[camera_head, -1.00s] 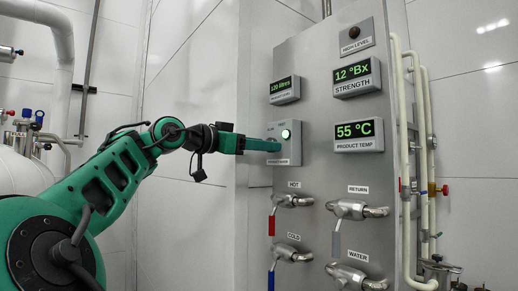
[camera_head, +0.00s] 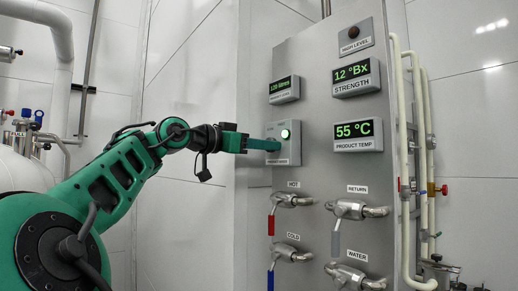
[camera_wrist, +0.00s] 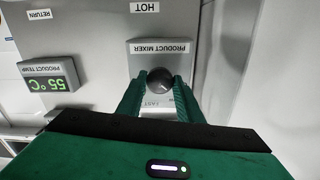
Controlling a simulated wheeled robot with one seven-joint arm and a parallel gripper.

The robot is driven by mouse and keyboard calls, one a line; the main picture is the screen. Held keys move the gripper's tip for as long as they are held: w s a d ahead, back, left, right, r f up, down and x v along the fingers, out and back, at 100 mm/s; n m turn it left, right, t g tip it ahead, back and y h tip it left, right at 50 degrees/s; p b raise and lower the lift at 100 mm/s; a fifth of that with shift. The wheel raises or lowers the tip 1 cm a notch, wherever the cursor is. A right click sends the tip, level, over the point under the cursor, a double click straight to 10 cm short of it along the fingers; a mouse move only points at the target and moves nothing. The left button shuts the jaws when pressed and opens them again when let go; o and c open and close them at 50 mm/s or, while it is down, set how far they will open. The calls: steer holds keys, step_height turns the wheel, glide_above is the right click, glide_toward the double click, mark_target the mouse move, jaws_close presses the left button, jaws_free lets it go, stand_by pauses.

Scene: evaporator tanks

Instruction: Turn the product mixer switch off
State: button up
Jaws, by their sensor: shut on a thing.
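The product mixer switch is a round dark knob (camera_wrist: 160,80) on a grey box labelled PRODUCT MIXER (camera_wrist: 143,60), which shows upside down in the wrist view. My gripper (camera_wrist: 159,85) has its two green fingers on either side of the knob and is shut on it. The word FAST shows below the knob between the fingers; the other dial marks and the knob's pointer are hidden or too small to read.
The steel panel (camera_head: 315,100) carries displays for STRENGTH (camera_head: 357,75) and PRODUCT TEMP (camera_head: 358,132). Valve handles (camera_head: 292,200) sit below the switch box. Pale pipes (camera_head: 402,160) run down the right edge. White wall is clear left of the panel.

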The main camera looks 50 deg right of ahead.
steer(key=shift+w+n, duration=0.15)
steer(key=shift+n, duration=2.05)
steer(key=shift+w+n, duration=0.1)
steer(key=shift+n, duration=2.1)
steer(key=o, duration=1)
steer(key=shift+o, duration=0.2)
steer(key=v, duration=1)
steer(key=shift+a, duration=0.4)
steer(key=shift+f, duration=0.1)
